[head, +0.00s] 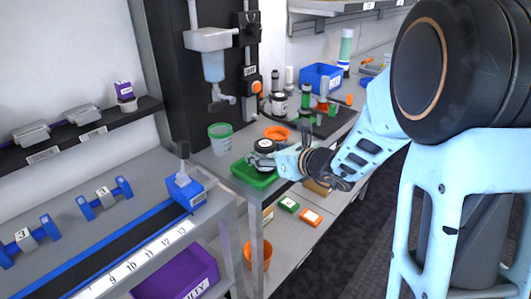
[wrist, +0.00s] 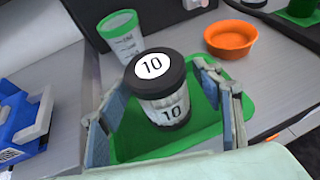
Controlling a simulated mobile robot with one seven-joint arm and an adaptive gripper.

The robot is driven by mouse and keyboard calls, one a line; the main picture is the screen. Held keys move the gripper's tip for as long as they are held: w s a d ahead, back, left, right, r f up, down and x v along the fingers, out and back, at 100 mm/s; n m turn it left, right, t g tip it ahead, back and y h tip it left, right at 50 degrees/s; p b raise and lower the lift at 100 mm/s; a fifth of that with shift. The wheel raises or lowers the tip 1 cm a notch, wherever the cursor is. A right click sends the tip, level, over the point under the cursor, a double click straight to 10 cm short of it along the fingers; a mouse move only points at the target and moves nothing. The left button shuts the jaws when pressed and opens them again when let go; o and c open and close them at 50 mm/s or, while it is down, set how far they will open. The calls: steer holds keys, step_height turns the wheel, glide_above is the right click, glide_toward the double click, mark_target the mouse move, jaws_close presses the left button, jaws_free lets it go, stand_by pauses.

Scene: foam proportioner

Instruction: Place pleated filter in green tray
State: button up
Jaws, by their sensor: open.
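The pleated filter (wrist: 164,92) is a white pleated cylinder with dark end caps and a "10" label on its top and side. It stands upright in the green tray (wrist: 200,148), and its dark top also shows in the head view (head: 265,145). The green tray (head: 252,177) lies on the grey bench. My gripper (wrist: 165,110) is open, with one finger on each side of the filter. A gap shows between the right finger and the filter; contact on the left side is hard to tell. The gripper covers part of the tray in the head view.
A clear cup with a green rim (wrist: 122,36) stands behind the tray, and an orange bowl (wrist: 230,39) stands behind it to the right. A blue clamp-like device (head: 186,190) is at the left. Several bottles and a blue bin (head: 321,77) stand farther back.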

steer(key=shift+r+p, duration=0.3)
steer(key=p+v, duration=0.1)
steer(key=v, duration=1.1)
steer(key=shift+f+p, duration=0.2)
steer(key=shift+p, duration=0.1)
